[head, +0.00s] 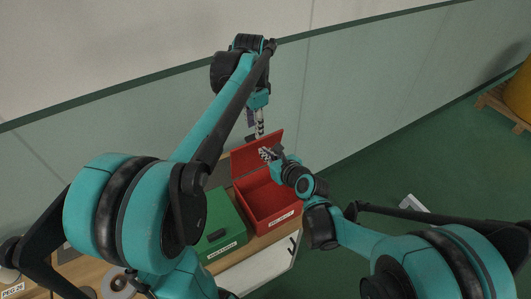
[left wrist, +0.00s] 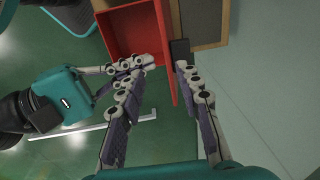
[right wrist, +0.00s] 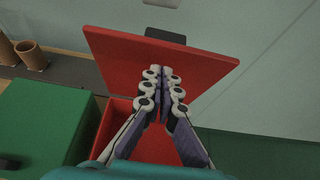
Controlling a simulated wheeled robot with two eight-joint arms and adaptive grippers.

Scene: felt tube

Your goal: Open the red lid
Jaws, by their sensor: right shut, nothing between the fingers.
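The red lid (head: 243,161) stands raised at the back of the red box (head: 259,205), which is open and shows its inside. In the right wrist view the lid (right wrist: 120,58) has a dark handle (right wrist: 166,37) at its top edge. My right gripper (head: 266,154) is shut and empty in front of the lid's inner face; I cannot tell whether it touches. My left gripper (head: 259,136) is above the lid's top edge. In the left wrist view its fingers (left wrist: 158,72) are apart, with the lid seen edge-on between them, unheld.
A green box (head: 222,226) with a closed lid stands left of the red box on the wooden table. Brown cups (right wrist: 32,55) stand at the far left in the right wrist view. A wall is close behind the lid.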

